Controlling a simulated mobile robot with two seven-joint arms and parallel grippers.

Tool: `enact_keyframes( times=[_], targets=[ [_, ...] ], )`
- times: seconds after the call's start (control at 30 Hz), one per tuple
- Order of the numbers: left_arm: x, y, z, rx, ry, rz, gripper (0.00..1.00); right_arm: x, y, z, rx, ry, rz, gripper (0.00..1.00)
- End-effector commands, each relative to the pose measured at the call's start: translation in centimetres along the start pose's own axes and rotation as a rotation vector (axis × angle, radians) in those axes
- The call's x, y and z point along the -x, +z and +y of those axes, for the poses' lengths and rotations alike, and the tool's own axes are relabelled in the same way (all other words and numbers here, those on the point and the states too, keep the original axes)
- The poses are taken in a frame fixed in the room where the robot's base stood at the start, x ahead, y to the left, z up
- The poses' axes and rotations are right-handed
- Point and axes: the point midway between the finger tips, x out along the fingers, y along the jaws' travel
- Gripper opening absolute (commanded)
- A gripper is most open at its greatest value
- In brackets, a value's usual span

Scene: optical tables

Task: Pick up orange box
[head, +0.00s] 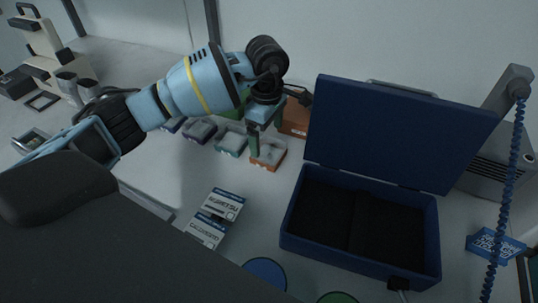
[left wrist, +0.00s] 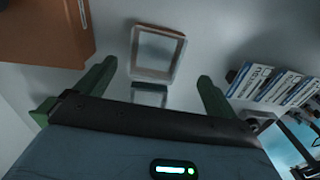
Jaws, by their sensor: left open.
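A small open-topped box with an orange rim (head: 269,155) stands on the table at the end of a row of similar small boxes. A larger plain orange box (head: 295,118) stands behind it, partly hidden by my left gripper. My left gripper (head: 265,138) is open and empty, pointing down over the small orange-rimmed box. In the left wrist view, the small box (left wrist: 159,54) shows beyond and between the spread green fingers (left wrist: 157,76), and the larger orange box (left wrist: 45,32) is at upper left. My right gripper is not in view.
An open dark blue case (head: 361,265) stands close on the right. Labelled packs (head: 222,205) lie in front. The white table between is clear.

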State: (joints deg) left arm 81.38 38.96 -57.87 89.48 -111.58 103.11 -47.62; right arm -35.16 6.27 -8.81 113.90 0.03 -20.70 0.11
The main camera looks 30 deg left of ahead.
Motion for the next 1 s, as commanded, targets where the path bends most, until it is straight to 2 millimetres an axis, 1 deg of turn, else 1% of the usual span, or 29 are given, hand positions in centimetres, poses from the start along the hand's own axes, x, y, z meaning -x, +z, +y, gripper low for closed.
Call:
enact_keyframes(
  times=[0.03,0.1,0.27,0.37,0.6,0.7,0.93,1.0],
  targets=[
    [-0.6,0.0,0.0,0.000,-0.002,-0.001,0.95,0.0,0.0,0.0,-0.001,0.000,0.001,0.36],
    [-1.0,0.0,0.0,0.000,-0.001,-0.001,0.95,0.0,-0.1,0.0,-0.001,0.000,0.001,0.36],
    [-1.1,0.0,0.0,0.000,-0.001,-0.001,0.95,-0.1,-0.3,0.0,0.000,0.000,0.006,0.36],
    [-1.8,0.0,0.1,0.000,-0.001,0.000,0.95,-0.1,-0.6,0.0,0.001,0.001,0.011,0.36],
    [-5.0,0.0,0.5,-0.001,-0.003,-0.001,0.95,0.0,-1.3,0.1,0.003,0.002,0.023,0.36],
    [-6.0,-0.1,0.6,0.000,-0.001,-0.001,0.95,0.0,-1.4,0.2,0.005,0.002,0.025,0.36],
    [-6.2,-0.1,0.6,-0.001,0.000,-0.001,0.95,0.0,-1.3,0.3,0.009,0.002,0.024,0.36],
    [-6.2,-0.1,0.6,-0.001,0.000,-0.001,0.85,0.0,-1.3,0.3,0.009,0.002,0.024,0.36]
  ],
)
